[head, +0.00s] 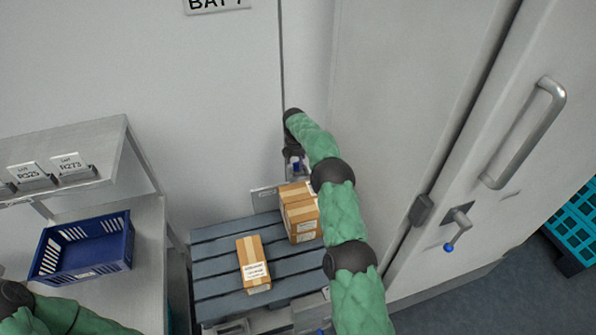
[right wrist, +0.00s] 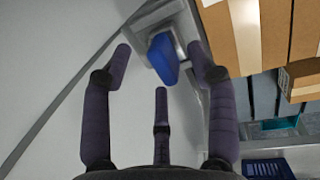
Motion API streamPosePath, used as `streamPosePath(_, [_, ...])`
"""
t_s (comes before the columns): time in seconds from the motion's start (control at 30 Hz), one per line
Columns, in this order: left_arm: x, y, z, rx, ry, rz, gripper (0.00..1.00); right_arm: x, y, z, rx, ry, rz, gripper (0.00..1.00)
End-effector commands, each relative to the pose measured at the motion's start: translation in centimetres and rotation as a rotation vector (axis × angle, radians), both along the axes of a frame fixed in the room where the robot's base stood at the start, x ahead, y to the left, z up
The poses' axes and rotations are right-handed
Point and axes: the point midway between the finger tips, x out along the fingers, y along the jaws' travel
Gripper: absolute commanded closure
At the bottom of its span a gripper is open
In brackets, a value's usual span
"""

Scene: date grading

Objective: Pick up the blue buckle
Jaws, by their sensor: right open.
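The blue buckle (right wrist: 163,58) shows in the right wrist view as a rounded blue piece against a grey metal fitting (right wrist: 181,20). In the head view a small patch of blue (head: 296,166) shows at the right gripper. My right gripper (head: 295,160) is open beside the wall, behind the boxes. In the right wrist view its fingers (right wrist: 161,62) stand apart on either side of the buckle; I cannot tell whether they touch it. My left gripper is out of the picture; only part of that arm shows at lower left.
Cartons (head: 301,212) stand at the back of a grey-blue slatted pallet (head: 217,267), close to my right arm; another carton (head: 253,262) lies nearer. A blue crate (head: 85,247) sits on the left bench. A door with a long handle (head: 526,135) is at right.

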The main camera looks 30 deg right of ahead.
Motion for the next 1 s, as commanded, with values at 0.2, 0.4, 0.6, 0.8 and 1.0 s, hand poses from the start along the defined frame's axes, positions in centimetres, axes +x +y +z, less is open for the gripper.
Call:
streamPosePath(0.2, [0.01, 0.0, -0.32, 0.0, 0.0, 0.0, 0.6, 0.21, -0.25, -1.31, -0.001, -0.003, -0.002, 0.41])
streamPosePath(0.4, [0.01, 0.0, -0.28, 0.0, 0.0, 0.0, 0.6, 0.21, -0.23, -1.29, 0.0, -0.002, -0.001, 0.44])
streamPosePath(0.6, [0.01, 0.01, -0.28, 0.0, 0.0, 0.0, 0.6, 0.21, -0.22, -1.29, 0.0, -0.002, -0.001, 1.0])
streamPosePath(0.8, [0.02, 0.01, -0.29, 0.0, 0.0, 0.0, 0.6, 0.21, -0.21, -1.27, 0.0, -0.002, -0.001, 1.0])
streamPosePath(1.0, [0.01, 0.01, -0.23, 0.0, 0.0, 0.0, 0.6, 0.22, -0.21, -1.11, 0.0, -0.003, -0.001, 1.0])
